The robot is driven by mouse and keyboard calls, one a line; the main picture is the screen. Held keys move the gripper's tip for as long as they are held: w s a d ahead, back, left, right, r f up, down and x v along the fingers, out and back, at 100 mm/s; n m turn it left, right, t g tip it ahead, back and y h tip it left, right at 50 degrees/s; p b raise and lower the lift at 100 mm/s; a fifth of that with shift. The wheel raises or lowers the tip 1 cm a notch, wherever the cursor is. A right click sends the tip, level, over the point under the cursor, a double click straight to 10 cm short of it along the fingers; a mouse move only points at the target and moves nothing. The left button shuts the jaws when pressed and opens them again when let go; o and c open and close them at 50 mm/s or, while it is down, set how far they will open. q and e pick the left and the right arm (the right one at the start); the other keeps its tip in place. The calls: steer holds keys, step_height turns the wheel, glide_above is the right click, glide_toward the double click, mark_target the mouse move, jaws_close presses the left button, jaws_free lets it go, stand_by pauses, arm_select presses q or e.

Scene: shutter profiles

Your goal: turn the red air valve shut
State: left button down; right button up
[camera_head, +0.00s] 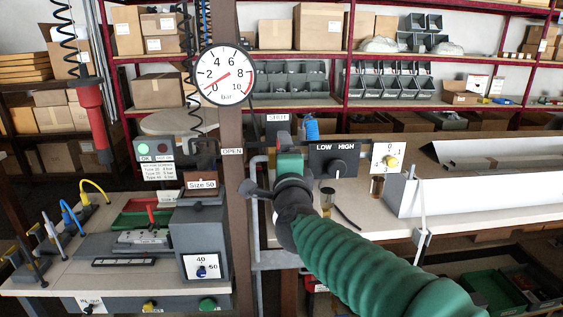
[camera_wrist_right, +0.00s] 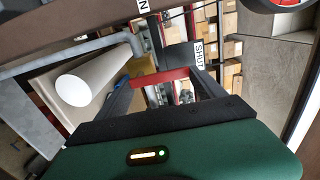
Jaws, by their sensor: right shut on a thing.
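The red air valve handle (camera_wrist_right: 160,77) shows in the right wrist view as a short red bar lying crosswise between my right gripper's two dark fingers. My right gripper (camera_wrist_right: 168,58) is shut on it. A white SHUT label (camera_wrist_right: 199,53) is just beyond the right finger. In the head view my right arm reaches in from the lower right to the pipework right of the brown post, and my gripper and wrist hide the valve there. An OPEN label (camera_head: 232,151) is on the post and a SHUT label (camera_head: 277,117) is up and right. My left gripper is not in view.
A round pressure gauge (camera_head: 226,74) hangs on the brown post (camera_head: 229,190), its red needle pointing lower left. A LOW/HIGH switch box (camera_head: 335,160) stands close right of my gripper. A bench with levers and a Size 50 box (camera_head: 202,230) is at left.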

steer(key=shift+f, duration=0.35)
steer(key=o, duration=2.1)
steer(key=shift+r, duration=0.15)
steer(key=shift+c, duration=0.2)
steer(key=s, duration=1.1)
steer(key=shift+s, duration=0.4)
